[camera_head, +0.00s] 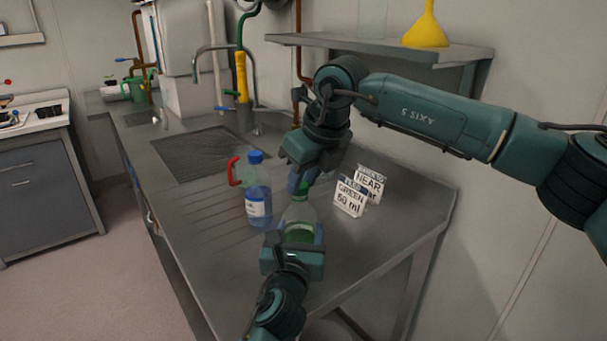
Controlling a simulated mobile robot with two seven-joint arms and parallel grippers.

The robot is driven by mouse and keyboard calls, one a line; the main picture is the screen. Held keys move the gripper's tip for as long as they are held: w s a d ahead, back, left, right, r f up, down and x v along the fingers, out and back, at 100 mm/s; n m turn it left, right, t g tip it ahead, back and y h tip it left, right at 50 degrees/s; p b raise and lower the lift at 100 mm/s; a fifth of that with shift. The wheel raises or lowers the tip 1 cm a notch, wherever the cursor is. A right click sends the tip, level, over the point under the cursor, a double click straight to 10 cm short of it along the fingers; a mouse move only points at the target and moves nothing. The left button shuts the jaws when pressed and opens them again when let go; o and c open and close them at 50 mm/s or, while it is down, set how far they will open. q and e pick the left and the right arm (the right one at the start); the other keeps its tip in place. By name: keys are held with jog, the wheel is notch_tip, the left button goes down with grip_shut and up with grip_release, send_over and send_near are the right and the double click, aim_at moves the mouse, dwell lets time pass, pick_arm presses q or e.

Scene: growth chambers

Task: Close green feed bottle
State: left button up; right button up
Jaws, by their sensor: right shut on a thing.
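The green feed bottle (299,213), clear with green liquid low inside, stands upright near the front of the steel counter. My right gripper (300,186) reaches down over its top and is shut on the green cap (304,188) at the bottle's neck. The fingers mostly hide the cap, so I cannot tell how it sits on the neck. My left gripper (292,238) is low at the near side of the bottle, its fingers on either side of the body. I cannot tell whether they press on it.
Two label cards (351,197) stand close on the right. A sink grate (195,153) and tap (211,49) lie behind. A shelf (370,45) with a yellow funnel (426,29) hangs above.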

jog(key=shift+f, duration=0.1)
pick_arm(q)
grip_shut()
pick_arm(e)
jog(key=m, duration=0.2)
jog(key=m+h, duration=0.1)
jog(key=m, duration=0.1)
jog(key=m+t+h, duration=0.1)
jog(key=m, duration=0.1)
jog(key=shift+s+a, duration=0.15)
jog(key=shift+a, duration=0.2)
jog(key=m, duration=0.1)
jog(key=m+h, duration=0.1)
jog(key=m, duration=0.1)
jog(key=m+h, duration=0.1)
jog(key=m, duration=0.1)
jog(key=shift+a, duration=0.25)
jog(key=m+h, duration=0.1)
jog(key=m, duration=0.4)
jog(key=shift+a+g+h, duration=0.2)
jog(key=shift+g+h, duration=0.2)
jog(key=m, duration=0.2)
jog(key=m+g+h, duration=0.1)
jog(key=m, duration=0.1)
jog(key=shift+w+a+f, duration=0.1)
jog(key=shift+w+a, duration=0.05)
jog(key=shift+w, duration=0.15)
jog(key=shift+m+g+h, duration=0.3)
jog(key=shift+m+g, duration=0.3)
jog(key=shift+m, duration=0.7)
